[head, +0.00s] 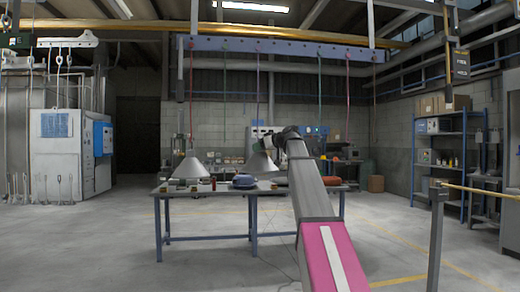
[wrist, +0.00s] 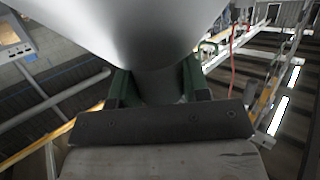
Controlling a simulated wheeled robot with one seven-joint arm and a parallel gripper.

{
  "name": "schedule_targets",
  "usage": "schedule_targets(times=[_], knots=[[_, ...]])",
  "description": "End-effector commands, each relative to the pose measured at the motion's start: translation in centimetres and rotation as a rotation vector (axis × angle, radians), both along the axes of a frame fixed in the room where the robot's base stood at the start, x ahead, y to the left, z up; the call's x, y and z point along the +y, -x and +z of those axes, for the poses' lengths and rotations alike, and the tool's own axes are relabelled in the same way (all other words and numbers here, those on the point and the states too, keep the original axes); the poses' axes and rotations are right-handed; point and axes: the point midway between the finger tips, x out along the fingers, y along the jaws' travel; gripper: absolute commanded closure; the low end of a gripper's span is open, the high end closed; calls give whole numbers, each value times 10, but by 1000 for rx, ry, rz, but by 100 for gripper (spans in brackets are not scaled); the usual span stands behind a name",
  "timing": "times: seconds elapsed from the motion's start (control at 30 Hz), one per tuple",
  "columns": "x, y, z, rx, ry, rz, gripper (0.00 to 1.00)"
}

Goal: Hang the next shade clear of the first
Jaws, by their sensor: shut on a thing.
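A grey cone-shaped shade (head: 262,162) is in my gripper (head: 268,143), above the back of the table. In the wrist view the shade (wrist: 150,30) fills the top middle, and its narrow neck sits between the two dark green fingers (wrist: 155,88). Another grey cone shade (head: 187,168) is to the left in the head view, over the left part of the table, with a clear gap between the two. I cannot tell whether it hangs or stands. A pale blue overhead beam (head: 285,47) carries several coloured cords hanging down.
A post with a yellow bar (head: 437,230) is at the right. Blue shelving (head: 448,150) is at the back right. The left floor is clear.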

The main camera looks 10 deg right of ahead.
Motion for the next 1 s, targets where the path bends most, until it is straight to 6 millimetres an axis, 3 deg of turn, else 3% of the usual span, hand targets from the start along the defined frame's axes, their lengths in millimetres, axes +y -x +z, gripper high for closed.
schedule_targets(times=[0.47,1.0], knots=[[0,-17,1,-1,-1,0,100],[0,-21,1,-1,-1,0,100]])
